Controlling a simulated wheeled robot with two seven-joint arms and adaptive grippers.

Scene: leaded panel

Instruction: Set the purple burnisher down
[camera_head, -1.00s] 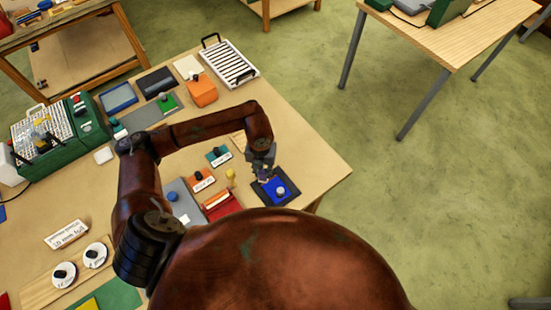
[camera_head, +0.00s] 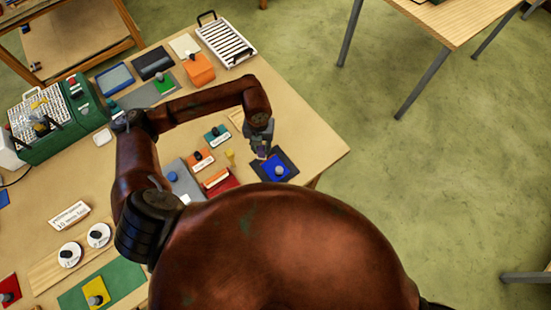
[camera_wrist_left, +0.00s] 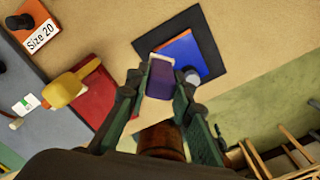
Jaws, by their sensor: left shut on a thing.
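My left gripper (camera_head: 261,151) is low over the table's right part, beside a dark mat (camera_head: 256,165) that carries a blue square piece (camera_head: 270,160) with a round grey knob (camera_head: 279,171). In the left wrist view its fingers (camera_wrist_left: 160,88) are shut on the purple burnisher (camera_wrist_left: 160,78), whose purple end lies between the fingertips. This end overlaps the near edge of the dark mat (camera_wrist_left: 208,40) and blue piece (camera_wrist_left: 182,55) in that view. I cannot tell whether the burnisher touches the table. My right gripper is not in view.
Near the gripper are a yellow-handled tool (camera_head: 230,157), a red piece (camera_head: 222,183), an orange labelled block (camera_head: 201,159) and a teal one (camera_head: 217,136). A white slatted rack (camera_head: 226,42) stands at the back. Bare table (camera_head: 310,140) lies right of the mat.

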